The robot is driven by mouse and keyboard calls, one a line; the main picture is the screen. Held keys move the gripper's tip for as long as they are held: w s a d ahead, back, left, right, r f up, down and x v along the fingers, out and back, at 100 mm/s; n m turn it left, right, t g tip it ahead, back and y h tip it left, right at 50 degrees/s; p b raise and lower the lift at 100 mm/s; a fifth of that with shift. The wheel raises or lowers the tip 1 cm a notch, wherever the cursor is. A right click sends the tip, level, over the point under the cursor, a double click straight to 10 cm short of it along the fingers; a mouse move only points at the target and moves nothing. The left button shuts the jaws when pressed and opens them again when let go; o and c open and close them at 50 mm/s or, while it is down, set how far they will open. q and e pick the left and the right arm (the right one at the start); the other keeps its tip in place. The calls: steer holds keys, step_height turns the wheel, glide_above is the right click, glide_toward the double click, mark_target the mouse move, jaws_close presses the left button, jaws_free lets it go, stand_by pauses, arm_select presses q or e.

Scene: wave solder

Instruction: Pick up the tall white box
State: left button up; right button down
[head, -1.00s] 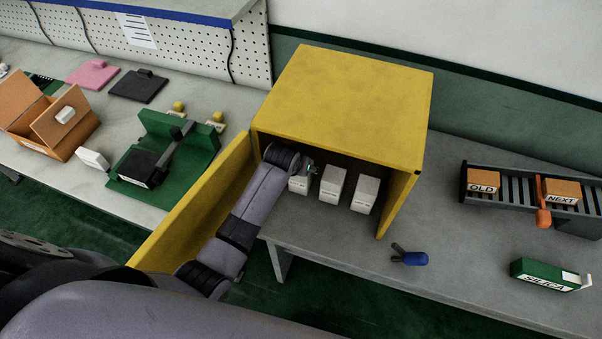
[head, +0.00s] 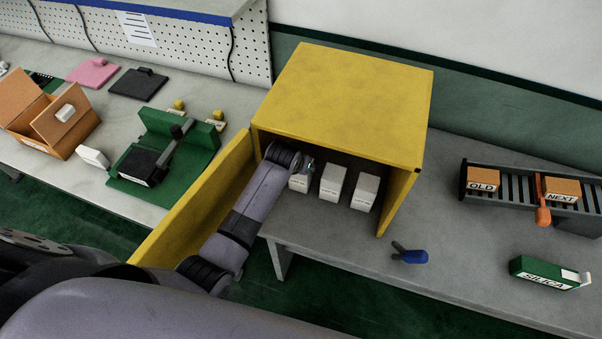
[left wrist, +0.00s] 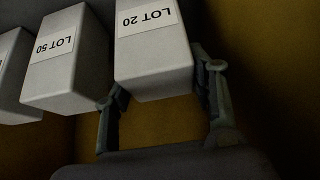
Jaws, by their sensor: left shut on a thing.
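Three white boxes stand in a row inside the open yellow cabinet (head: 345,85). The leftmost box (head: 298,184) is partly hidden by my left gripper (head: 308,168) in the head view. In the left wrist view this box, labelled LOT 20 (left wrist: 155,75), stands between the fingers of my left gripper (left wrist: 162,88), which is shut on it. The box labelled LOT 50 (left wrist: 65,75), the middle one (head: 332,183) in the head view, is close beside the left finger. The third box (head: 365,192) is cut off in the wrist view. My right gripper is not in view.
The cabinet's yellow door (head: 200,200) stands open left of my arm. A blue-handled tool (head: 410,256), a green SILICA box (head: 548,273) and a rack (head: 520,187) lie right. The left bench holds a green fixture (head: 135,195) and an orange box (head: 30,130).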

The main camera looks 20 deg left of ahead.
arm_select(q)
jaws_close()
steer(key=shift+w+r, duration=0.1)
steer(key=shift+r, duration=0.05)
